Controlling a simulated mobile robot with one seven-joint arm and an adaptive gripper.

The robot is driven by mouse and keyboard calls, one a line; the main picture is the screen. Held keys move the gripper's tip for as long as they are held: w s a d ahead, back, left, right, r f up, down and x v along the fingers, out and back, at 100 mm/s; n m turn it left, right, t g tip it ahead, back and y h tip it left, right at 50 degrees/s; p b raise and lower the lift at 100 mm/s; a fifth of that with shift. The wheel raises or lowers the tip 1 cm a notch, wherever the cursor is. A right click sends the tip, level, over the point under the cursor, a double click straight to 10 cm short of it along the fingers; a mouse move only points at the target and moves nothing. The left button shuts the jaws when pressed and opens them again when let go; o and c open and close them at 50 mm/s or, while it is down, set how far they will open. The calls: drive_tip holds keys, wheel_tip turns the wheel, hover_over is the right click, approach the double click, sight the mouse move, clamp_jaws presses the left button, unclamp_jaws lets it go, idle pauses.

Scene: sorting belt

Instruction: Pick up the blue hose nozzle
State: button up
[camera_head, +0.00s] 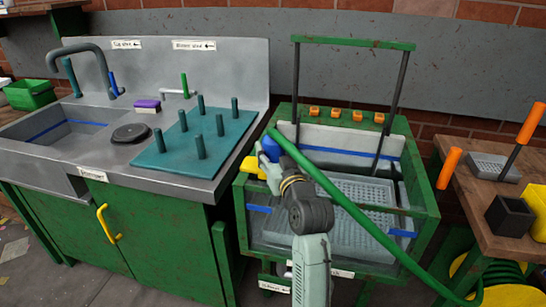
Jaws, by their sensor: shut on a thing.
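The blue hose nozzle (271,149) shows as a small blue piece at the left side of the green cart, just below the upper end of the green hose (345,203). My gripper (267,163) is at the nozzle, shut on it. My wrist and the gripper's own body hide the fingertips and part of the nozzle. The hose slants down to the lower right, in front of the cart's basin.
The green cart (428,226) holds a grey perforated basin (365,190) and has a tall frame behind. A yellow item (250,166) is close left of my gripper. A sink counter with a teal peg board (165,160) stands left, a wooden table (485,210) right.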

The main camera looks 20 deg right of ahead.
sight(273, 135)
drive_tip(key=c, duration=0.5)
drive_tip(key=shift+r, duration=0.1)
drive_tip(key=shift+r+b, duration=0.7)
drive_tip(key=shift+r, duration=4.25)
drive_tip(key=o, duration=0.8)
drive_tip(key=c, duration=0.4)
drive_tip(key=shift+s+f, duration=0.1)
